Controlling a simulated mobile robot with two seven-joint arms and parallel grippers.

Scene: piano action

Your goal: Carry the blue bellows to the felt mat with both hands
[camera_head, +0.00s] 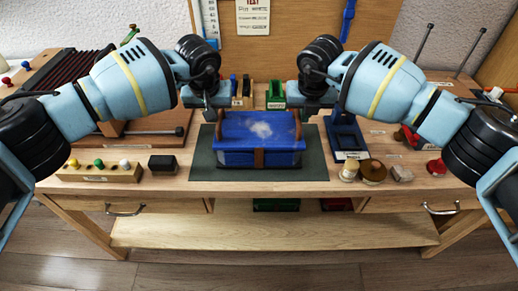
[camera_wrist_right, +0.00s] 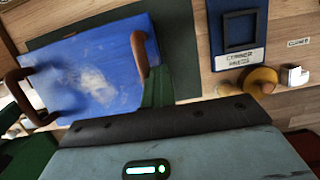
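The blue bellows (camera_head: 260,153), with a pale worn patch on top and a brown handle at each end, is over the dark green felt mat (camera_head: 312,170) and looks to rest on it. My left gripper (camera_head: 210,113) is just above and behind the left handle. My right gripper (camera_head: 304,112) is just above and behind the right handle. Both look apart from the bellows.
A block with coloured balls (camera_head: 100,172) and a black block (camera_head: 163,164) stand left of the mat. A blue tray (camera_head: 346,138), a round brown piece (camera_head: 372,171) and other small parts stand close on the right. The bench's front strip is clear.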

